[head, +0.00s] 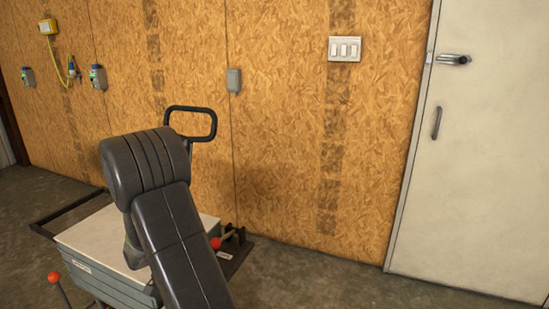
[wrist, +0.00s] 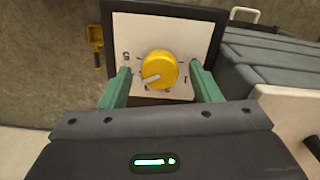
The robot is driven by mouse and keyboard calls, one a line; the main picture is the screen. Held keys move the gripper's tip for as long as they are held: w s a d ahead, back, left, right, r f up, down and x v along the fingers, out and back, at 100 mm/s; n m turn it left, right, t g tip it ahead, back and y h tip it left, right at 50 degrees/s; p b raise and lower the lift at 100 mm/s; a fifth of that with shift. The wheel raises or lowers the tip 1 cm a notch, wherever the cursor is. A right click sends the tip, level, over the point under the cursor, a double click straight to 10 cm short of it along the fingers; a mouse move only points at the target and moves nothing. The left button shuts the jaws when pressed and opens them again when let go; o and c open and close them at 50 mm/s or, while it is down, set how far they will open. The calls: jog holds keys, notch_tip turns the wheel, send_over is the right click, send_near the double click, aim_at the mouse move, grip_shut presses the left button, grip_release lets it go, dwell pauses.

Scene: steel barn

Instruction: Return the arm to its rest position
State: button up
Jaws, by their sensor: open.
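My gripper (wrist: 160,70) shows in the wrist view with its two green fingers spread apart and nothing between them in its grasp. Beyond the fingertips is a round yellow knob (wrist: 159,69) with a pale pointer, on a white dial plate (wrist: 181,31) with a dark frame. The fingers appear to either side of the knob, with visible gaps; how far it lies from them in depth I cannot tell. In the head view my dark grey arm rises in front of the cart and bends over at its top; my gripper is hidden there.
A cart with a pale top (head: 88,237) and a black handle (head: 192,123) stands by the wood-panel wall. A red-knobbed lever (head: 55,278) is at its front left. A light switch (head: 345,49) is on the wall, and a white door (head: 490,150) is at right.

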jog(key=n, duration=0.4)
jog(key=shift+n+b, duration=0.35)
jog(key=shift+n, duration=0.05)
jog(key=n+b, duration=0.1)
jog(key=n, duration=0.2)
jog(key=shift+n, duration=0.4)
jog(key=n+b, duration=0.1)
jog(key=n, duration=0.3)
jog(key=shift+n, duration=0.3)
jog(key=shift+n+b, duration=0.8)
jog(key=shift+n, duration=1.2)
